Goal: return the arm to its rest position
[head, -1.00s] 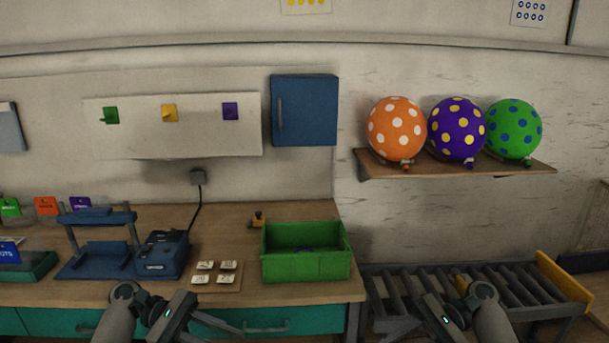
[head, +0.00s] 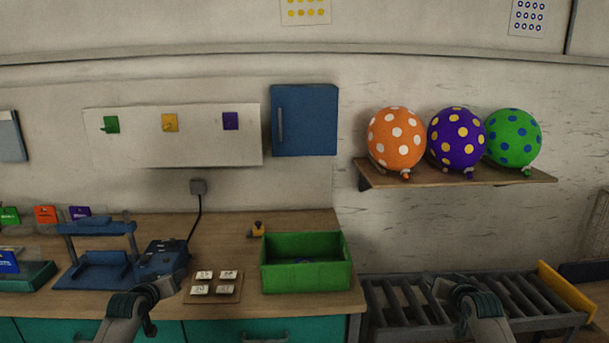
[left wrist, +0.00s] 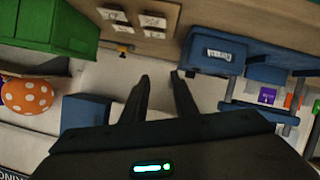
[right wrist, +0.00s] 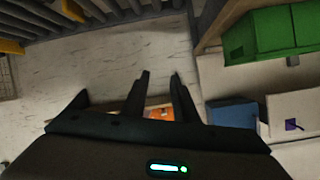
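My left gripper (left wrist: 160,76) is open and empty in the left wrist view, its two dark fingers apart. My right gripper (right wrist: 160,74) is also open and empty in the right wrist view. In the head view, the ends of both arms show at the bottom edge, the left before the workbench (head: 230,240) and the right before the roller conveyor (head: 400,300). The fingers are hard to make out there. Neither gripper touches anything that I can see.
A green bin (head: 306,276), a board with white tiles (head: 228,296) and a blue press (head: 95,270) stand on the bench. Three dotted balloons, orange (head: 396,138), purple and green, rest on a wall shelf (head: 460,177). A blue cabinet (head: 310,122) hangs on the wall.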

